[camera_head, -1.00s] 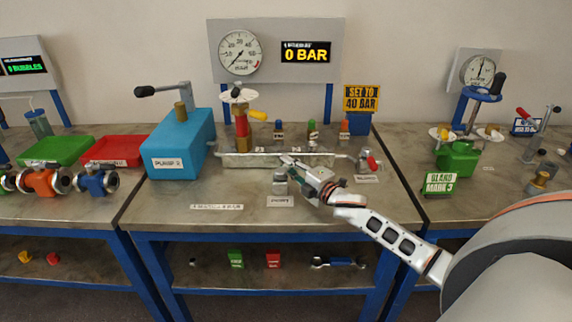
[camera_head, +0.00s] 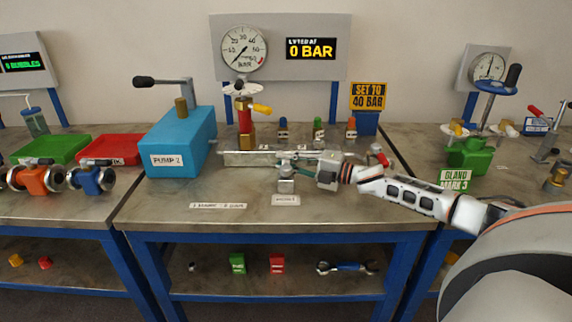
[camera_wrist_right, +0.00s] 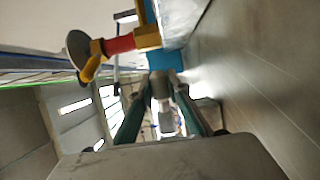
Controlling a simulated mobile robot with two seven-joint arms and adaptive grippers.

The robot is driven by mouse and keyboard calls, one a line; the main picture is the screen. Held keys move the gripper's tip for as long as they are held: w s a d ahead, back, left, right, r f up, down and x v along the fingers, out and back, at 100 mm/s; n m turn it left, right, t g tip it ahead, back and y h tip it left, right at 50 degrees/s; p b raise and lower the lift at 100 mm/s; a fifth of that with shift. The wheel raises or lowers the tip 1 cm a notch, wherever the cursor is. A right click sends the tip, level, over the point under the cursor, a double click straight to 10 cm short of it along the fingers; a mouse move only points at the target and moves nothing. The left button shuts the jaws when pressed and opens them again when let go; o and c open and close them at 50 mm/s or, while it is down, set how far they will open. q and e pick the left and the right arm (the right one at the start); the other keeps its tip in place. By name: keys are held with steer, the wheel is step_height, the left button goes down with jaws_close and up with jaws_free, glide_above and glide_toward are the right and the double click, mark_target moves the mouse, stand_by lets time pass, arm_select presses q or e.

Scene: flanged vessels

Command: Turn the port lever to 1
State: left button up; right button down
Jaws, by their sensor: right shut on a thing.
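The port block (camera_head: 286,185) is a small metal body on the middle bench, behind a small white label (camera_head: 286,200) too small to read surely. My right gripper (camera_head: 291,161) comes in from the right, low over the bench, with its fingers at the top of this block. In the right wrist view, the two green-grey fingers (camera_wrist_right: 161,98) are closed around a pale grey rounded piece (camera_wrist_right: 162,88), which seems to be the port lever. The fingers hide much of the lever in the head view, so I cannot tell its setting. My left gripper is not in view.
A blue pump (camera_head: 181,143) stands left of the block. A red and brass valve column (camera_head: 245,118) rises behind the metal rail. The gauge display (camera_head: 311,48) reads 0 BAR. A yellow sign (camera_head: 368,96) says SET TO 40 BAR. The bench front is mostly clear.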

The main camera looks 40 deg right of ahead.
stand_by(0.3)
steer(key=c, duration=1.9)
jaws_free()
steer(key=shift+v, duration=3.75)
